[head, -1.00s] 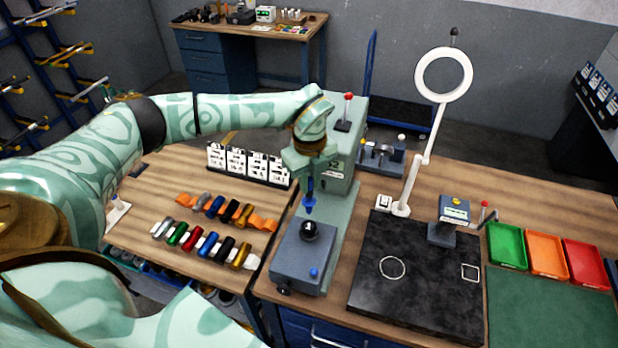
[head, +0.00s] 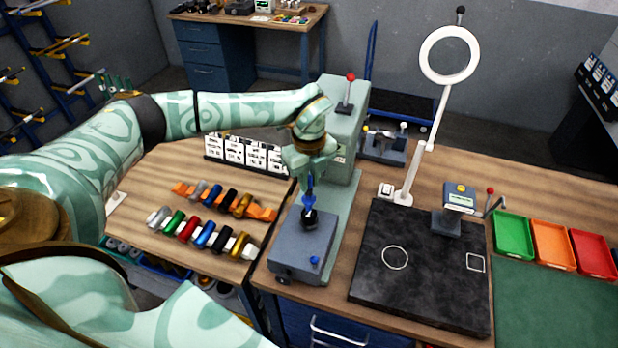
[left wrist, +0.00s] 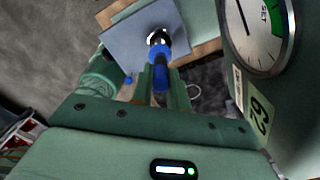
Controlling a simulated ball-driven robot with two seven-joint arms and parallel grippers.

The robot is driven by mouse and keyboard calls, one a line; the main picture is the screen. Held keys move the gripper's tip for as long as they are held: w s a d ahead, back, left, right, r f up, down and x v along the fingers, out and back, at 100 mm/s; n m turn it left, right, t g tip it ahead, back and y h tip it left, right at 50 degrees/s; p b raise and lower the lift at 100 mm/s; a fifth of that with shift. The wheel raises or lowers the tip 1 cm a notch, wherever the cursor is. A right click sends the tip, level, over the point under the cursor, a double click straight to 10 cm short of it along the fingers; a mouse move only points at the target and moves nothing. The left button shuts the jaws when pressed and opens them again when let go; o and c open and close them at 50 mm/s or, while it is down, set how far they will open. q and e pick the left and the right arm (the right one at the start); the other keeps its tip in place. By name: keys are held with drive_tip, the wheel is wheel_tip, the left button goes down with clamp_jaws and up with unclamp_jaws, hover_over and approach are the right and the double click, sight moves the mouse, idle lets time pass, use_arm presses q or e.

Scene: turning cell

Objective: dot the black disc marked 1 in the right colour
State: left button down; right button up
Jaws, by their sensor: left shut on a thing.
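My left gripper (head: 311,167) is shut on a blue marker-like tool (head: 309,190) pointing down. Its lower end is right over a small dark round piece (head: 309,219) on the blue-grey block of the green press. I cannot tell whether they touch. In the left wrist view the blue tool (left wrist: 161,62) overlaps a shiny round part (left wrist: 157,37) on that block. No number can be read on the dark piece, and the tool partly hides it. My right gripper is not in view.
The green press (head: 343,120) rises close behind my left gripper. Several coloured cylinders (head: 203,234) lie in two rows to the left, before white cards (head: 245,153). A ring lamp (head: 450,55) and a black slab (head: 420,285) stand right, with green, orange and red trays (head: 553,245) beyond.

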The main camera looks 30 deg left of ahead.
use_arm(q)
drive_tip(key=shift+f, duration=0.25)
idle(0.3)
drive_tip(key=shift+f+b, duration=0.2)
drive_tip(key=shift+b, duration=0.1)
drive_tip(key=shift+f, duration=0.1)
idle(1.0)
wheel_tip(320, 180, up, 7)
drive_tip(key=p, duration=0.6)
idle(0.4)
